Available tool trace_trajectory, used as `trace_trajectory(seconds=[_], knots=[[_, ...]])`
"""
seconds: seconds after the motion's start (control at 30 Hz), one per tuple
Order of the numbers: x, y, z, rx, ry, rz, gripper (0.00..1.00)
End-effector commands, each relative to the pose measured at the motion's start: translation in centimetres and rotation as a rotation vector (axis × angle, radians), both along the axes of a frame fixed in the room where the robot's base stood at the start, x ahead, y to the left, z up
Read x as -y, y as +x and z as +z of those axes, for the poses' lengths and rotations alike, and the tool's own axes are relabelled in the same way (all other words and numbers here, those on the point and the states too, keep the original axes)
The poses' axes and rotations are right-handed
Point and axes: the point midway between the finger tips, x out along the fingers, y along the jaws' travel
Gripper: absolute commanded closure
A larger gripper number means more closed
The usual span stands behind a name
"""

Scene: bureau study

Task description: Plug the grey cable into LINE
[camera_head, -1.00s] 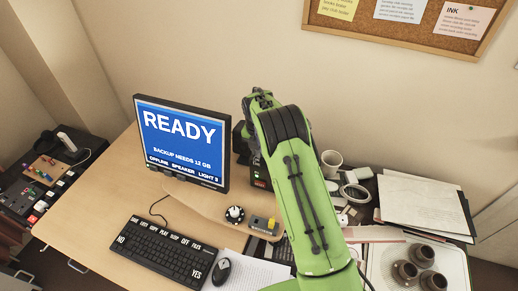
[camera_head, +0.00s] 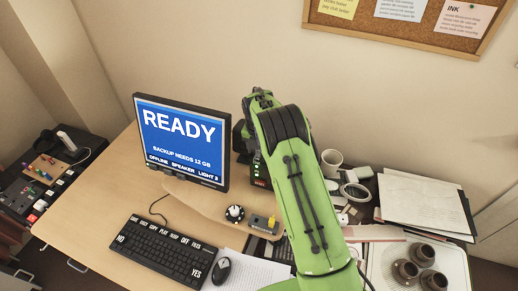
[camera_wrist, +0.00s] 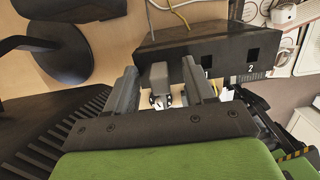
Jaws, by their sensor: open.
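In the wrist view my gripper (camera_wrist: 160,80) is open, with one grey finger on each side of a small grey plug (camera_wrist: 158,72). The plug sits at the front of a dark box (camera_wrist: 225,48); I cannot tell whether the fingers touch it. Square sockets show on the box's face to the right, one (camera_wrist: 252,54) above a "2" mark. No LINE label is readable. In the head view my green arm hides the gripper.
A monitor (camera_head: 182,140) stands on the desk left of my arm, with a keyboard (camera_head: 165,250) and mouse (camera_head: 221,271) in front. The wall is close behind.

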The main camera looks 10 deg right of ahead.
Motion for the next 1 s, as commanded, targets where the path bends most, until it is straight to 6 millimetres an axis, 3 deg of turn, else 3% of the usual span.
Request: trace_trajectory(seconds=[0.13,0.23,0.6,0.7,1.0], knots=[[0.0,0.0,0.4,0.001,0.000,0.000,0.46],[-0.1,-0.1,1.9,0.005,0.000,0.000,0.46],[-0.8,-1.1,12.1,0.005,0.000,0.000,0.46],[-0.9,-1.3,14.1,0.003,0.001,0.000,0.46],[-1.0,-1.7,15.9,0.003,0.002,-0.009,0.46]])
